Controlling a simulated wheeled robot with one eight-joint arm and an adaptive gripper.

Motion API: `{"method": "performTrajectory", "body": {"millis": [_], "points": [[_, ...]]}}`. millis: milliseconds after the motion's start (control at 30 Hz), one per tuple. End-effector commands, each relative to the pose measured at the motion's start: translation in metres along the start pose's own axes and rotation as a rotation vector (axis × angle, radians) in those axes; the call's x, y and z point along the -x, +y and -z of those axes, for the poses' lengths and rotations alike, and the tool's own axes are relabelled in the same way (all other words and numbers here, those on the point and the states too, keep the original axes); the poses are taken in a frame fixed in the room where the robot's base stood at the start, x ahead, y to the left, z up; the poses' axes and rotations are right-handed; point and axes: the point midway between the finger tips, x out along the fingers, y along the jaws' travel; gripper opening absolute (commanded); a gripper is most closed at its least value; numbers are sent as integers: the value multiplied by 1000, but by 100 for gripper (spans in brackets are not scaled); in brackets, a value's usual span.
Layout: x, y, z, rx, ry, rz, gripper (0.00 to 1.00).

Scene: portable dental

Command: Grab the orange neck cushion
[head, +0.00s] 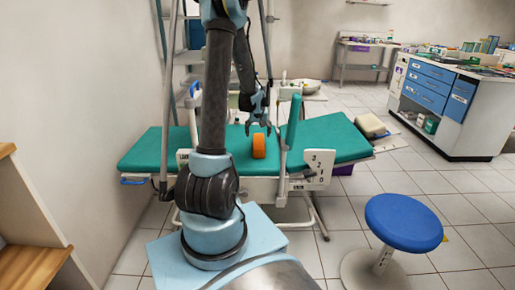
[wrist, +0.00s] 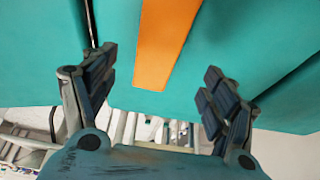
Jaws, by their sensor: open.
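The orange neck cushion (head: 259,146) rests on the teal dental couch (head: 335,141), near its middle, in the head view. In the wrist view the cushion (wrist: 165,42) shows as an orange strip at top centre, running out of the frame, against the teal padding (wrist: 230,50). My gripper (head: 258,128) is above the couch, close to the cushion in the head view. The cushion lies beyond the fingertips; I see no contact.
A teal upright pad (head: 293,121) stands just right of the cushion. A blue stool (head: 403,222) stands at front right. A white cabinet with blue drawers (head: 440,98) is at the right. Tiled floor between stool and cabinet is clear. A wall closes the left side.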

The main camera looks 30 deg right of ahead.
Motion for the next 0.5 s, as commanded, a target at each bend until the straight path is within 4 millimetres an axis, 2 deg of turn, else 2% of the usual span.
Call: {"method": "performTrajectory", "body": {"millis": [300, 500], "points": [[-34, 0, 0, 0, 0, 0, 78], [-41, 0, 0, 0, 0, 0, 78]]}}
